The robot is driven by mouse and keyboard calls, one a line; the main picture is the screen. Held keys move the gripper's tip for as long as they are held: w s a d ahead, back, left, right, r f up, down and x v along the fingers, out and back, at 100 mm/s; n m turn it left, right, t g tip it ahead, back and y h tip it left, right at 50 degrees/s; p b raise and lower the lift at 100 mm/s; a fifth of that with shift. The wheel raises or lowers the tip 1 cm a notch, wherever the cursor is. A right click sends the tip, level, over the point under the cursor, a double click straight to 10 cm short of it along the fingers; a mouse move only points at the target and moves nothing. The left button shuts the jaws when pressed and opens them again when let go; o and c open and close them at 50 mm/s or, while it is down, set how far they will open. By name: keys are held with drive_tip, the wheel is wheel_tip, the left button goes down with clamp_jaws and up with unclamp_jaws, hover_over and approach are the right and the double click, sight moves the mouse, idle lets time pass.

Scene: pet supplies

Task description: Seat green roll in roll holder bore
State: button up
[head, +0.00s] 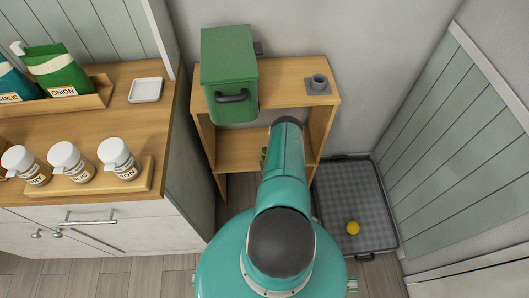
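The roll holder (318,84) is a small grey cup with a round bore, on a square base. It stands on the right part of the wooden shelf unit's top, and its bore looks empty. A small green piece (264,153) shows at the left edge of my arm, in front of the lower shelf. It may be part of the green roll, but too little shows to tell. My teal arm reaches toward the shelf unit and hides its own end, so my gripper is not visible.
A green lidded bin (229,75) stands on the left of the shelf unit (282,88). A grey tray (350,188) with a yellow ball (352,228) lies on the floor at right. The left counter (100,123) holds white-capped jars (71,160), bags and a white dish (146,90).

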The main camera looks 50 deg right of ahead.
sight(264, 148)
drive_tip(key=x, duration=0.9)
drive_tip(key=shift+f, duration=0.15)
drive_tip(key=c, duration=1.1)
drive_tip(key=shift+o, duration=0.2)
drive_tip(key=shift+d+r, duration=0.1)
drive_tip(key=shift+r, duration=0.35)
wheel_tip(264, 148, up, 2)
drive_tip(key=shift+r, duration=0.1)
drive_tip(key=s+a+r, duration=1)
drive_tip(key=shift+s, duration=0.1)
